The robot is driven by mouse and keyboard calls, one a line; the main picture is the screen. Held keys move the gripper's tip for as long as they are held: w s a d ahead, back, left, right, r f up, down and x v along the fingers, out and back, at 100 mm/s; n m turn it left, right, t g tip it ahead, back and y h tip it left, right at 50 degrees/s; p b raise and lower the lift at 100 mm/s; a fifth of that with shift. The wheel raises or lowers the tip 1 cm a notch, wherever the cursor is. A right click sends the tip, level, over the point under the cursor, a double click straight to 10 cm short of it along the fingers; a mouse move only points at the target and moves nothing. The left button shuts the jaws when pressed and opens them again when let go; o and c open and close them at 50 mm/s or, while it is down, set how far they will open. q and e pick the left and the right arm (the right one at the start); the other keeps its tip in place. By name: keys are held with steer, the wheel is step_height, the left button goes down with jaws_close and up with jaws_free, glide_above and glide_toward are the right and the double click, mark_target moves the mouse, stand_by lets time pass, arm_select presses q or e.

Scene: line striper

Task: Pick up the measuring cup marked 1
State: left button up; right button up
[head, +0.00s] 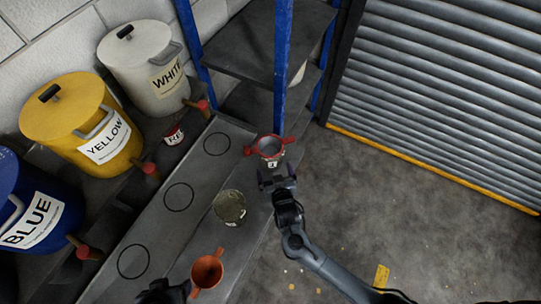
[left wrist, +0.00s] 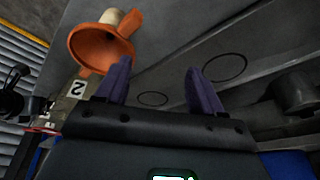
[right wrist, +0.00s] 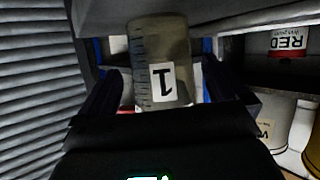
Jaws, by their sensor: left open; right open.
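The measuring cup marked 1 (head: 271,163) stands at the far right end of the bench, with a red two-handled piece (head: 266,147) around or on its top. In the right wrist view the cup (right wrist: 163,50) looks grey and translucent, and its label appears upside down. My right gripper (head: 277,181) is open just in front of the cup. In the right wrist view its fingers lie on either side of the cup's near end; contact cannot be told. My left gripper (left wrist: 157,78) is open and empty, near an orange funnel (left wrist: 95,43), low in the head view.
A second cup (head: 230,207), labelled 2 in the left wrist view (left wrist: 77,88), stands between the orange funnel and cup 1. Blue (head: 37,215), yellow (head: 85,125) and white (head: 146,70) buckets line the left. A blue-post shelf (head: 283,60) rises behind cup 1. Open floor lies right.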

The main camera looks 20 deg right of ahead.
mark_target(273, 167)
steer(key=shift+x, duration=2.05)
steer(key=shift+r, duration=0.15)
steer(key=c, duration=0.7)
